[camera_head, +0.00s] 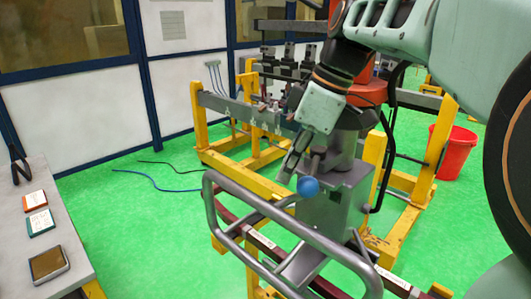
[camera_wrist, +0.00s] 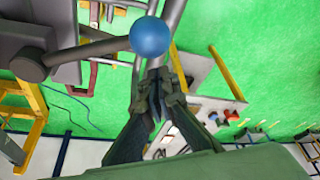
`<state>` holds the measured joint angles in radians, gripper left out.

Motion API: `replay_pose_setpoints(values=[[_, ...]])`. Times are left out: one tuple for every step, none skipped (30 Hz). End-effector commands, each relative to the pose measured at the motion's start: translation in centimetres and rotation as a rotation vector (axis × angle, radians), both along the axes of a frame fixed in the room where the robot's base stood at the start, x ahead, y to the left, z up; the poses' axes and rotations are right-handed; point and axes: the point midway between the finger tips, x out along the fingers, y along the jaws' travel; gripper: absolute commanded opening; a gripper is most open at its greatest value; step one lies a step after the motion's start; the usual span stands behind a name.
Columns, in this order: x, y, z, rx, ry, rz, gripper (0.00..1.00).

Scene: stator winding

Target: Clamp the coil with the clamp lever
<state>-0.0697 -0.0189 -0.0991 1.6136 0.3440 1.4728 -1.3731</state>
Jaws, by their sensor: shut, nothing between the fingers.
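The clamp lever's blue ball knob (camera_head: 308,187) shows beside the grey machine block (camera_head: 335,205). In the wrist view, the knob (camera_wrist: 150,37) sits on the end of a grey lever rod (camera_wrist: 88,52) that runs left to a round pivot (camera_wrist: 30,65). My gripper (camera_head: 288,168) is shut and empty, just left of and above the knob in the head view. In the wrist view, my fingertips (camera_wrist: 158,88) point towards the knob; I cannot tell whether they touch it. A dark red labelled bar, apparently the coil (camera_head: 262,241), runs under the grey tube frame, partly hidden.
A grey tube frame (camera_head: 290,230) stands close in front of my gripper. Yellow stands (camera_head: 220,165) surround the machine. A table (camera_head: 60,225) with small boxes is at the left. A red bin (camera_head: 455,152) stands at the right. Green floor lies open at the left.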

Motion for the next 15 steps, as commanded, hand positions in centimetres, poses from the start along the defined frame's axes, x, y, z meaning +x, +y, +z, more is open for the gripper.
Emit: replay_pose_setpoints(values=[[-0.2, -0.4, 0.0, 0.0, -0.001, 0.002, 0.0], [-0.3, -0.5, 0.0, 0.0, 0.0, 0.0, 0.0], [-0.5, -0.7, -0.1, 0.0, 0.0, 0.0, 0.0], [-0.6, -0.9, -0.1, 0.0, 0.001, -0.001, 0.0], [-0.7, -1.0, -0.1, 0.0, 0.001, -0.001, 0.0], [-0.7, -1.2, 0.0, 0.0, 0.0, -0.001, 0.0], [-0.8, -1.3, 0.0, 0.0, 0.0, -0.001, 0.0], [-0.8, -1.3, 0.0, 0.0, 0.0, -0.001, 0.0], [-0.9, -1.4, 0.0, 0.0, 0.0, -0.001, 0.0], [-0.9, -1.5, 0.0, 0.0, 0.0, -0.001, 0.0], [-1.0, -1.6, 0.0, 0.0, 0.001, -0.002, 0.0], [-1.0, -1.6, 0.0, 0.0, 0.001, -0.002, 0.0], [-1.0, -1.6, 0.0, 0.0, 0.001, -0.002, 0.0], [-1.0, -1.7, 0.0, 0.0, 0.001, -0.002, 0.0], [-1.0, -1.7, 0.0, -0.001, 0.0, -0.002, 0.0]])
